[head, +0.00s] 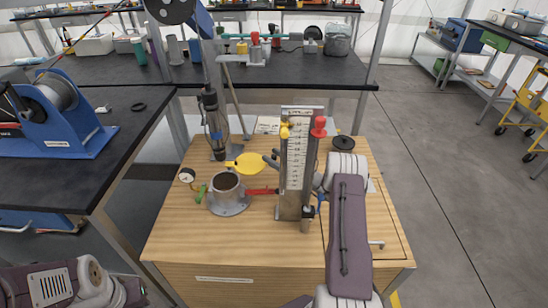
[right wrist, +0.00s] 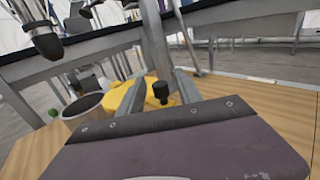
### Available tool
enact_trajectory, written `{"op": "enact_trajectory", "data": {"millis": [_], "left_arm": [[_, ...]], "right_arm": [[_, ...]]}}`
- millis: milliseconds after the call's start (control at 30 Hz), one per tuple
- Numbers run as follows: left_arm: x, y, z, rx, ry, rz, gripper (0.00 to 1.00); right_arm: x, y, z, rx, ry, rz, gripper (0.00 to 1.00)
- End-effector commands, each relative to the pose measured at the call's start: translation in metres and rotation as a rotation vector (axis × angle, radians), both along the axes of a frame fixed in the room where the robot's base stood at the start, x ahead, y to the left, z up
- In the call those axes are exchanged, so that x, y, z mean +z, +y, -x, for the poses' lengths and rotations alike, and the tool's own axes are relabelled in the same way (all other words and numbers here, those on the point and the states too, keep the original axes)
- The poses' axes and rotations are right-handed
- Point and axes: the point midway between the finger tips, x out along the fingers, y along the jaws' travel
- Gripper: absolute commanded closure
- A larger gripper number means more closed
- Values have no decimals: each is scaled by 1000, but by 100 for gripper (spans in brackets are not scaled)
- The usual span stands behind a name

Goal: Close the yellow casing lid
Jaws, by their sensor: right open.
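The yellow lid (head: 249,163) is a flat disc beside and behind the rim of the grey round casing (head: 226,187). The casing's mouth is uncovered, and the lid stands open. In the right wrist view, yellow shows behind and between my fingers (right wrist: 155,95), with the casing (right wrist: 84,112) at their left. My right gripper (head: 271,160) is open, just right of the lid in the head view, reaching in behind the upright scale panel. I cannot tell whether a finger touches the lid. Of my left arm, only links show at the bottom left; its gripper is not visible.
A scale panel (head: 296,165) with red and yellow knobs stands close to my right wrist. A pressure gauge (head: 187,175), a green handle (head: 201,194) and a red handle (head: 262,191) surround the casing. The wooden bench top's front (head: 235,240) is clear.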

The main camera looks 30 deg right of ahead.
Motion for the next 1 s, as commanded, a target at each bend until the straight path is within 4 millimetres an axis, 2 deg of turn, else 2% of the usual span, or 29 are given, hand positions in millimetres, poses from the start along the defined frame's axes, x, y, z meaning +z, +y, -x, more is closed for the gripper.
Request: {"op": "enact_trajectory", "data": {"millis": [133, 400, 500, 800, 833, 967, 1000], "left_arm": [[4, 0, 0, 0, 0, 0, 64], [12, 0, 0, 0, 0, 0, 64], [13, 0, 0, 0, 0, 0, 64], [13, 0, 0, 0, 0, 0, 64], [13, 0, 0, 0, 0, 0, 64], [12, 0, 0, 0, 0, 0, 64], [11, 0, 0, 0, 0, 0, 64]], "right_arm": [[1, -7, 13, -3, 1, -1, 59], [1, -29, 67, -4, 1, -2, 59], [0, -33, 79, -2, 1, -1, 59], [0, -35, 84, 0, 0, 0, 59], [0, -35, 84, 0, 0, 0, 64], [-1, -38, 84, -1, -10, 19, 100], [-1, -40, 85, -2, -18, 34, 100]]}}
